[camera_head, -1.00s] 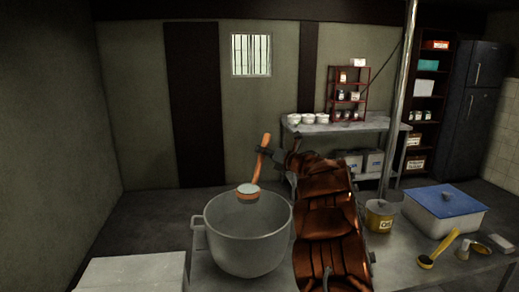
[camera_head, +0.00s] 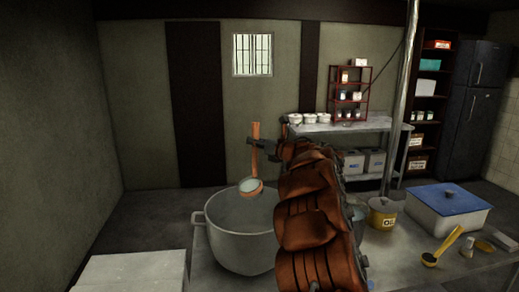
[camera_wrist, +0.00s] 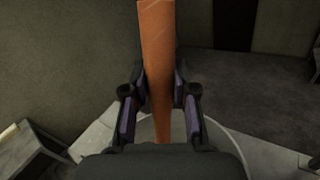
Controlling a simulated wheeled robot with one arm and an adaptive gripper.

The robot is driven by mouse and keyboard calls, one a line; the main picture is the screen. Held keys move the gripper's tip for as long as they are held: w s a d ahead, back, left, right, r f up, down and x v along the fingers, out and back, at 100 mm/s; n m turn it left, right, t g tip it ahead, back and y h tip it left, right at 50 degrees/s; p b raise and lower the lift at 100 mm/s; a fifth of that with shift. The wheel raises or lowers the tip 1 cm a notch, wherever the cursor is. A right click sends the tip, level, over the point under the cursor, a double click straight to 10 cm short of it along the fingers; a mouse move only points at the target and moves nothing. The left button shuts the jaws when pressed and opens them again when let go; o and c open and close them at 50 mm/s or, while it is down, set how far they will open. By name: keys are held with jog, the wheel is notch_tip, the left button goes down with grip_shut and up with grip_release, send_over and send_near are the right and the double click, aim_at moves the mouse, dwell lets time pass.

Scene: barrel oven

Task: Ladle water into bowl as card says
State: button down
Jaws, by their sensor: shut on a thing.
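My gripper (camera_head: 256,142) is shut on the orange handle of a ladle (camera_head: 251,186). In the wrist view my gripper (camera_wrist: 160,100) has a finger on each side of the orange handle (camera_wrist: 158,50). The handle stands nearly upright, with the round cup at its lower end. The cup's inside looks pale; I cannot tell whether it holds water. The cup is over the rim area of a large grey metal pot (camera_head: 232,246) with side handles. My arm hides the pot's right side. I see no readable card.
A white block (camera_head: 130,273) is at lower left. White bowls (camera_head: 309,118) stand on the back table.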

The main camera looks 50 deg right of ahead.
jog(key=shift+a+r+n, duration=0.25)
jog(key=shift+a+n, duration=0.05)
jog(key=shift+a, duration=0.1)
jog(key=w+a+f+n+b, duration=0.1)
jog(key=a+f+n+b, duration=0.2)
jog(key=a+n+b, duration=0.4)
jog(key=w+a+f+n+h+b, duration=0.1)
jog(key=a+f+n+b, duration=0.3)
jog(key=b, duration=2)
jog(key=shift+w+a+n+g+b, duration=0.15)
jog(key=shift+a+n+g+b, duration=0.2)
jog(key=shift+a+n, duration=2.2)
jog(key=shift+a+m+h, duration=0.3)
jog(key=shift+a+m, duration=0.25)
jog(key=shift+a, duration=0.1)
